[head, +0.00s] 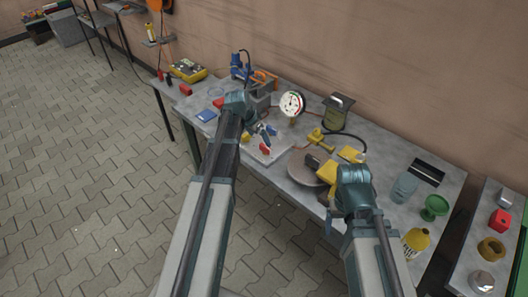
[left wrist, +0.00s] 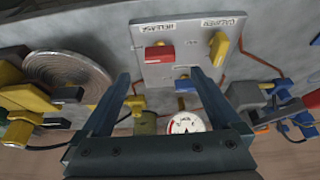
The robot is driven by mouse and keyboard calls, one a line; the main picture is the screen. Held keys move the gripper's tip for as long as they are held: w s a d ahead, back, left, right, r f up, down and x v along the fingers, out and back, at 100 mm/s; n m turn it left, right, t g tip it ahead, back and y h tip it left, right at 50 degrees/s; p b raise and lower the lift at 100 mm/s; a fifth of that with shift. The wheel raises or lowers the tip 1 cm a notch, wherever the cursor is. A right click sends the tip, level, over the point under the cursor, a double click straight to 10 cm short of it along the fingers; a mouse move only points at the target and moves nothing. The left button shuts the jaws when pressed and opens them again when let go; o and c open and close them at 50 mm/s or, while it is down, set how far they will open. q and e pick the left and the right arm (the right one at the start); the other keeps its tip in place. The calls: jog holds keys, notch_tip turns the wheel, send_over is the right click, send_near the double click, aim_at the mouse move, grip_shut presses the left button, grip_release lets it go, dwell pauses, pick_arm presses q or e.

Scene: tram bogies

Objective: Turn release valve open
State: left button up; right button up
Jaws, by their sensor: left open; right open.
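A pale valve panel (left wrist: 185,68) lies on the bench, with two upside-down labels in the left wrist view. The label over the red handle appears to read RELEASE. The red release valve handle (left wrist: 158,52) sits on the panel's left side in that view, and a red handle also shows in the head view (head: 265,149). A yellow handle (left wrist: 218,48) stands to its right. My left gripper (left wrist: 160,74) is open and empty. Its fingertips straddle the red handle's line in the picture, apparently short of it. My right gripper (head: 348,192) is over the bench's right part; its fingertips are unclear.
A round gauge (head: 292,103) stands behind the panel. A grey disc (head: 303,168) and yellow parts (head: 352,155) lie to its right. A green canister (head: 336,112), a green cup (head: 435,207) and a yellow bottle (head: 415,241) stand further right. The paved floor at left is clear.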

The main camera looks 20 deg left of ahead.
aim_at(265, 147)
pick_arm(q)
jog(key=b+x, duration=0.6)
jog(key=x, duration=0.2)
jog(key=c, duration=1.4)
jog(key=shift+o, duration=0.2)
